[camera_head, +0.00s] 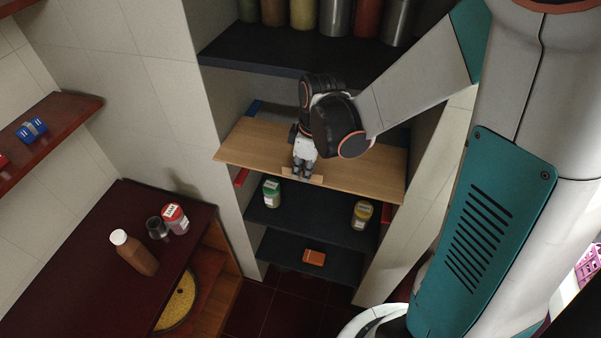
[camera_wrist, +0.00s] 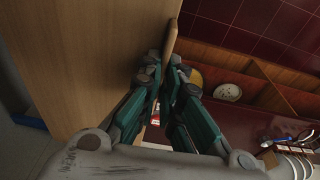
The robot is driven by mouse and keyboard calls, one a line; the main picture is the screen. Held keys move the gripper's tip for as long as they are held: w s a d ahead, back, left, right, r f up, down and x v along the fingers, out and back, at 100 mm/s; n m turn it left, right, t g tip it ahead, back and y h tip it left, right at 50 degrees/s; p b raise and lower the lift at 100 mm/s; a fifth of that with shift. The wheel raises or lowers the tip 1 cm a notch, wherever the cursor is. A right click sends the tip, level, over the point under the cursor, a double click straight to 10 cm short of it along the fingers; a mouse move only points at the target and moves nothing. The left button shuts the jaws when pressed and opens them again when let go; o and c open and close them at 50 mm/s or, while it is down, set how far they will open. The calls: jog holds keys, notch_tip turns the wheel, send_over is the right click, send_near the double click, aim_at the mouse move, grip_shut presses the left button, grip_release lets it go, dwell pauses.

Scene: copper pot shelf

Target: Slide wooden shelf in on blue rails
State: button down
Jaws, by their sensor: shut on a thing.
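The wooden shelf (camera_head: 245,147) is a light board lying across the alcove, its front edge jutting out past the walls. It also fills the left of the wrist view (camera_wrist: 75,55). A small wooden grip piece (camera_head: 316,178) is at the middle of its front edge. My gripper (camera_head: 303,175) reaches down to this piece and is shut on it; the fingers also show in the wrist view (camera_wrist: 174,72). A blue rail (camera_head: 255,107) shows on the left wall behind the board. The right blue rail is hidden by my arm and the board.
Red rails (camera_head: 241,177) sit below the board. A dark shelf with jars (camera_head: 303,14) is above. Lower dark shelves hold a green-lidded jar (camera_head: 271,193), a yellow-lidded jar (camera_head: 361,214) and an orange block (camera_head: 314,257). A dark red counter (camera_head: 85,275) with bottles stands left.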

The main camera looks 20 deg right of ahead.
jog(key=shift+w+d, duration=0.5)
jog(key=shift+w, duration=0.2)
jog(key=shift+w+d+f+b, duration=0.2)
jog(key=shift+w+f+b, duration=0.1)
jog(key=shift+f+b, duration=0.3)
jog(key=c, duration=1.7)
grip_release()
